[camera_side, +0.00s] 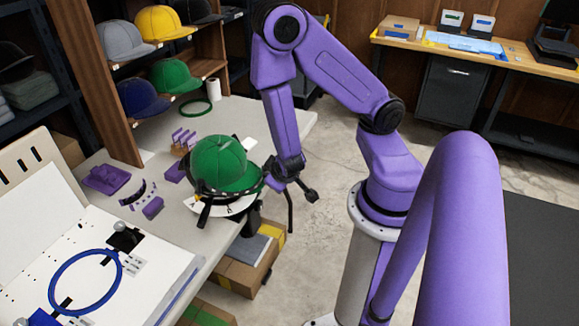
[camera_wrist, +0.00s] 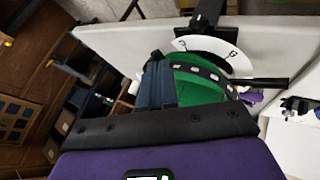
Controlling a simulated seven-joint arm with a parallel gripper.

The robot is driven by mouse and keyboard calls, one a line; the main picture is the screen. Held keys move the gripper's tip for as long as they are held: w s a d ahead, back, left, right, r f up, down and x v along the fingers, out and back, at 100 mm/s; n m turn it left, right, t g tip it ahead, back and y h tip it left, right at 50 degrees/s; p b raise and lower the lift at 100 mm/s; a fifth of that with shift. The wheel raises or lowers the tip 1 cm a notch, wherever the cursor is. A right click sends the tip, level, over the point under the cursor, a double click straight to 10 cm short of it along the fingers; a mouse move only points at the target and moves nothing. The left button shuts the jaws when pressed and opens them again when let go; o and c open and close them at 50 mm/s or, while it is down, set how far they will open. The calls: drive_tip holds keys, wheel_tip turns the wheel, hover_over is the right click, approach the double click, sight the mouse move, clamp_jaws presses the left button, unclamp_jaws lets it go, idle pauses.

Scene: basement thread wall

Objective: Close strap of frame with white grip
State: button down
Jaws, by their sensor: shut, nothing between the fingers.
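A green cap (camera_side: 222,163) sits on a round cap frame on the near right part of the grey table. A black strap (camera_wrist: 212,75) with white marks runs around the cap's lower edge. A white curved plate (camera_side: 222,206) with dark marks lies under the cap; the plate also shows in the wrist view (camera_wrist: 232,60). A black lever (camera_side: 203,216) sticks out from the frame. A white grip cannot be made out clearly. My gripper (camera_wrist: 157,58) is shut and empty, with its dark fingers beside the cap. In the side view its tips are hard to see against the frame.
A blue hoop (camera_side: 86,283) lies on a white board at the near left. Purple parts (camera_side: 106,178) and a small rack (camera_side: 184,140) stand on the table. Shelves with caps (camera_side: 160,24) rise behind. Boxes (camera_side: 245,265) sit below the table edge.

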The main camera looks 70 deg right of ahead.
drive_tip(key=s+v, duration=0.1)
drive_tip(key=v, duration=1.3)
drive_tip(key=n+g+h, duration=0.6)
drive_tip(key=n+h, duration=0.2)
drive_tip(key=n, duration=1.1)
approach(265, 174)
drive_tip(key=s+d, duration=0.1)
drive_tip(key=d, duration=0.3)
drive_tip(key=s+d, duration=0.1)
drive_tip(key=d, duration=0.1)
drive_tip(key=shift+s+d, duration=0.1)
drive_tip(key=shift+s, duration=0.25)
drive_tip(key=shift+d+r, duration=0.1)
